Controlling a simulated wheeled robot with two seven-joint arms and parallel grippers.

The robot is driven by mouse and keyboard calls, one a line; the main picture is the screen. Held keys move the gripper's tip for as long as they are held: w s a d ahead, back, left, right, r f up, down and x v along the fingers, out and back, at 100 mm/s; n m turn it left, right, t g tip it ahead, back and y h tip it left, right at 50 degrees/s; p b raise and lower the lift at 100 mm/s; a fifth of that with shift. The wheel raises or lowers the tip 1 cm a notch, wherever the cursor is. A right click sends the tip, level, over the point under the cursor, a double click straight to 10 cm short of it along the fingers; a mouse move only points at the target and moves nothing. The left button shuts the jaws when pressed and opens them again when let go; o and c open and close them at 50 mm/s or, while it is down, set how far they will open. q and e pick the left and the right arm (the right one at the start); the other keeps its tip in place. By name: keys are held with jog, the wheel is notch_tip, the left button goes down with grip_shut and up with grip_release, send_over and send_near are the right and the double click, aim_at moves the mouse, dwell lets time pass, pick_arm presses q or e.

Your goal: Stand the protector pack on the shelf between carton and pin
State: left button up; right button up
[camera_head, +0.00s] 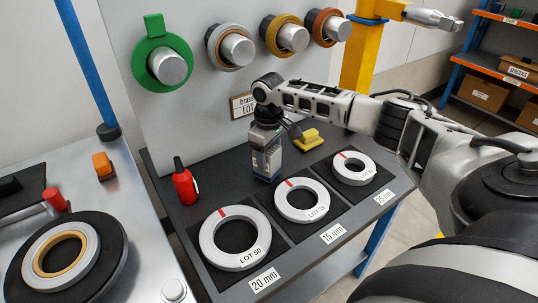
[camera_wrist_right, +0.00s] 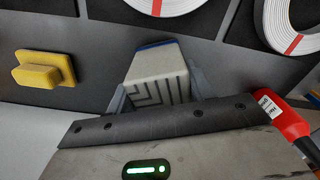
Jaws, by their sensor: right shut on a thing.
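My right gripper (camera_head: 266,160) points down over the dark table and is shut on a small pale block with dark stripes and a blue edge, which looks like the protector pack. In the right wrist view the pack (camera_wrist_right: 158,76) sits between the two fingers of the gripper (camera_wrist_right: 160,92). I cannot tell whether its lower end touches the table. The shelf (camera_head: 480,60), an orange and blue rack, stands far at the right, with a brown carton (camera_head: 482,92) on a lower level. I cannot make out a pin there. My left gripper is out of view.
Several white coils lie on the table, including one by the 20 mm label (camera_head: 235,237). A red bottle (camera_head: 185,181) stands left of the gripper and a yellow block (camera_head: 307,139) lies right of it.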

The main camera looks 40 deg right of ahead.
jog(key=o, duration=1.1)
jog(key=shift+f, duration=0.1)
jog(key=shift+c, duration=0.2)
jog(key=shift+o, duration=0.2)
